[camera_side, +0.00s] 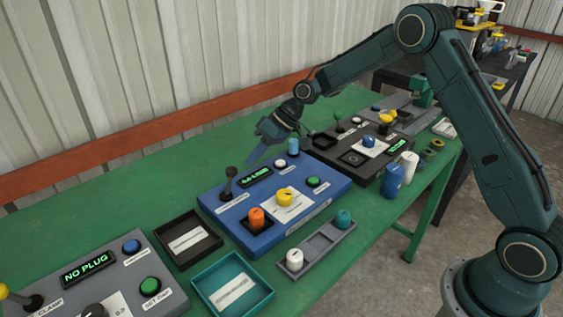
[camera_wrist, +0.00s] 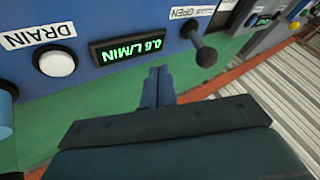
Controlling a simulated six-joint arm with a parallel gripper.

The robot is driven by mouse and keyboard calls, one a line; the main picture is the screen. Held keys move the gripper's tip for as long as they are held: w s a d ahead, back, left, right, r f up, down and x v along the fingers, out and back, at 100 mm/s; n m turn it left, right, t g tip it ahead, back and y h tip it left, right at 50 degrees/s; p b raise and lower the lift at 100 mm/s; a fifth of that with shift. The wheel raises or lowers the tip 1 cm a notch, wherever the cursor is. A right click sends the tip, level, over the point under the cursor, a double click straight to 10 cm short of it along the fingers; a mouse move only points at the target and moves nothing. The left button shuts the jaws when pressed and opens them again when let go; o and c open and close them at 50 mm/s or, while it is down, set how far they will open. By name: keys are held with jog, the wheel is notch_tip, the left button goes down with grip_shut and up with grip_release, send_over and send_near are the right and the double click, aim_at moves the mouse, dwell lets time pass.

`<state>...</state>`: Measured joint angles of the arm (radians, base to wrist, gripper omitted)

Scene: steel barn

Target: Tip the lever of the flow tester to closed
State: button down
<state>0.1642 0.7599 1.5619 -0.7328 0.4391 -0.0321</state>
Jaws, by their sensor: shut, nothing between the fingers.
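The flow tester (camera_side: 318,186) is a blue box on the green table in the side view; its green display (camera_wrist: 129,49) reads 0.6 L/MIN, upside down in the wrist view. Its lever (camera_side: 228,184) is a black stick with a ball knob at the box's left end. In the wrist view the lever knob (camera_wrist: 205,57) is right of the display, and an OPEN label (camera_wrist: 184,13) lies near its base. My gripper (camera_side: 256,160) is shut and empty above the tester's back edge, right of the lever. Its fingertips (camera_wrist: 158,72) are apart from the lever.
A white DRAIN button (camera_wrist: 55,63) and a blue cylinder (camera_side: 293,146) are on the tester. Orange (camera_side: 256,216) and yellow (camera_side: 285,197) knobs stand toward its front. A dark grey box (camera_side: 372,180) is to the right, a NO PLUG panel (camera_side: 120,265) front left. Green table behind the tester is clear.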

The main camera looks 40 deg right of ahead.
aim_at(229, 169)
jog(key=shift+s+a+r, duration=0.15)
jog(key=shift+a, duration=0.5)
jog(key=shift+s+a+r, duration=0.1)
jog(key=shift+a, duration=0.5)
jog(key=shift+s+a+r, duration=0.15)
jog(key=shift+a, duration=0.5)
jog(key=shift+a+r+h, duration=0.35)
jog(key=shift+a+h, duration=0.05)
jog(key=shift+h, duration=0.1)
jog(key=shift+a+r+n+h, duration=0.3)
jog(key=shift+a+r+h, duration=0.1)
jog(key=shift+a+h, duration=0.4)
jog(key=a+h, duration=0.2)
jog(key=shift+a+r+h, duration=0.3)
jog(key=shift+r+h, duration=0.1)
jog(key=shift+a, duration=1.05)
jog(key=shift+a+r, duration=0.1)
jog(key=shift+a, duration=0.1)
jog(key=shift+r, duration=0.1)
jog(key=shift+d+r, duration=0.1)
jog(key=shift+r, duration=0.5)
